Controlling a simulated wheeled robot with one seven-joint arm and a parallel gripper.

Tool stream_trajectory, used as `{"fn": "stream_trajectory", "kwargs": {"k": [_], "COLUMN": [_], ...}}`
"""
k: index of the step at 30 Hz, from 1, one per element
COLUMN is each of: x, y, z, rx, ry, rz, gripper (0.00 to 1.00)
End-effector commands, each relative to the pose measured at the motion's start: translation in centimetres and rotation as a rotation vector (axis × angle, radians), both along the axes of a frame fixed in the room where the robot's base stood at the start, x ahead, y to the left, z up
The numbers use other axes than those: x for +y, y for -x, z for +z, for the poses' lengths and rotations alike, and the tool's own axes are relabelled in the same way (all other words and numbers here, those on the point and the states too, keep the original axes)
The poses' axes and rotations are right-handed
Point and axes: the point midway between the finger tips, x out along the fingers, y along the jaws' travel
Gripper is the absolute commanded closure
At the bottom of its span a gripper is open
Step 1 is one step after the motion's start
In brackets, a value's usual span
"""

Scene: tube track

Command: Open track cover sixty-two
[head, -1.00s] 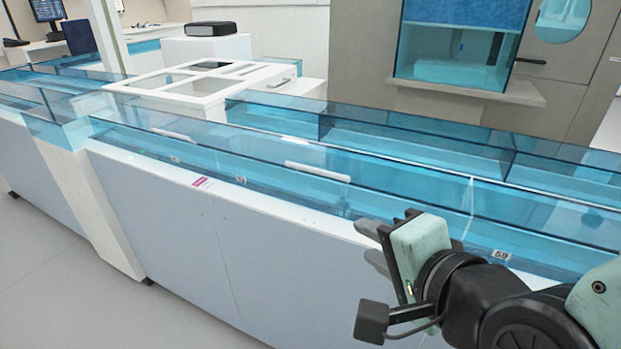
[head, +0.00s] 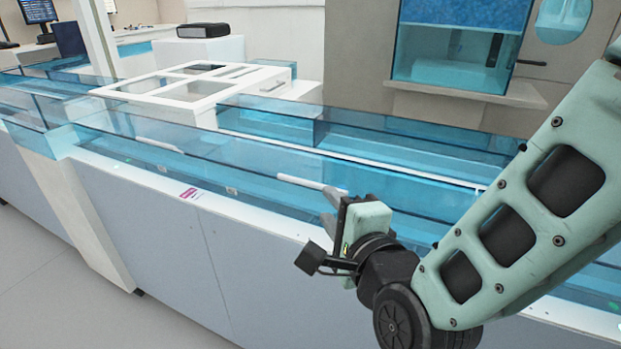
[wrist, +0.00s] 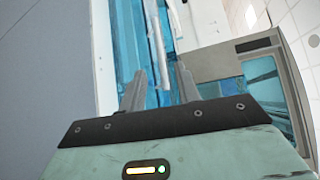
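The blue see-through track covers (head: 240,165) run along the top of the long counter. A white bar handle (head: 300,182) is on the cover just ahead of my gripper (head: 329,207). A second white handle (head: 160,145) is farther left. Small number labels (head: 231,190) sit on the track's near edge, too small to read, so I cannot tell which cover is sixty-two. In the wrist view, my gripper (wrist: 160,85) is open, its grey fingers apart with a white bar (wrist: 157,45) beyond the tips between them. I cannot tell whether a finger touches the handle.
A pink label (head: 188,193) is on the counter's front edge. A white frame unit (head: 110,90) stands behind the track at left. A blue glass tank (head: 455,60) is at the back right. Floor (head: 60,290) is clear at front left.

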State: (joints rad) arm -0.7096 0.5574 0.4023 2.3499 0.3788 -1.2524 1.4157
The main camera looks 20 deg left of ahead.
Motion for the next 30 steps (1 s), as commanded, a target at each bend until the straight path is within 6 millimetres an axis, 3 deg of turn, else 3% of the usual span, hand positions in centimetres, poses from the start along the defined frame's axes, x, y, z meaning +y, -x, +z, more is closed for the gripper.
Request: {"fn": "stream_trajectory", "kwargs": {"k": [12, 18, 27, 28, 30], "x": [5.1, 6.2, 6.3, 6.3, 6.3], "y": [-5.9, -7.0, -7.2, -7.2, -7.2], "z": [-1.1, -1.3, -1.4, -1.4, -1.4], "rx": [-0.001, -0.001, -0.001, -0.001, -0.001], "ry": [0.001, 0.002, 0.002, 0.002, 0.002], "rz": [0.0, 0.001, 0.001, 0.001, 0.001], "gripper": [0.68, 0.68, 0.68, 0.7, 0.9]}}
